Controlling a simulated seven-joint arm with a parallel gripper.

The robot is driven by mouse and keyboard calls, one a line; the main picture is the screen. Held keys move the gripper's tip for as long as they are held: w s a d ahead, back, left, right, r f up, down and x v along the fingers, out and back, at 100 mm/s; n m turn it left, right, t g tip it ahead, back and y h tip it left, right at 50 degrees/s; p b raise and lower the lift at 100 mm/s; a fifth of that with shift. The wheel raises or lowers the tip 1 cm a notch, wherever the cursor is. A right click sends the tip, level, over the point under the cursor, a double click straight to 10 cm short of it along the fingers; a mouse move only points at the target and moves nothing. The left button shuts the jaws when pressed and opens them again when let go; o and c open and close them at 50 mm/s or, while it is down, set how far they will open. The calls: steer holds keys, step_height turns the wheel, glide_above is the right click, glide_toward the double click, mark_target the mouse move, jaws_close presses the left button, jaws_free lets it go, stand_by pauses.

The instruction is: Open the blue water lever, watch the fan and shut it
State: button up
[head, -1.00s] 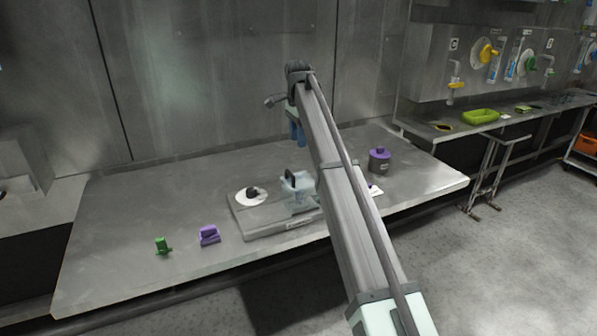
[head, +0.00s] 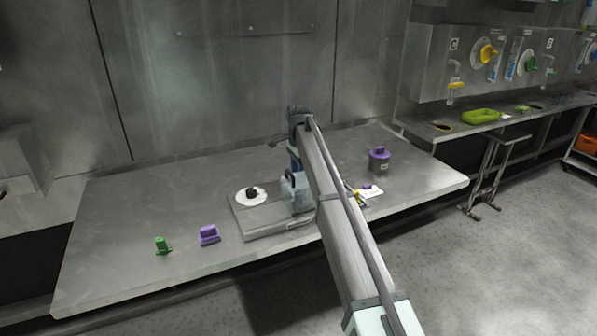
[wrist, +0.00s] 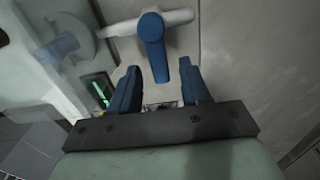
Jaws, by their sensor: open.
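The blue water lever (wrist: 154,50) shows in the wrist view, with a round hub at its top and a handle reaching down towards me. It sits on a pale horizontal pipe (wrist: 180,18). My gripper (wrist: 160,85) is open, its two blue fingers on either side of the handle's lower end, with a gap on both sides. In the head view my arm covers the lever and most of my gripper, over the right part of the grey tunnel washer unit (head: 262,222). The fan cannot be made out clearly; a blurred pale round part (wrist: 68,45) shows at left in the wrist view.
On the bench (head: 130,215) stand a green piece (head: 162,246), a purple piece (head: 209,235) and a purple-lidded grey pot (head: 379,161). A white card (head: 371,192) lies right of my arm. The bench's left part is clear.

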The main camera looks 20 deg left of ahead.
steer(key=shift+c, duration=0.5)
jaws_close()
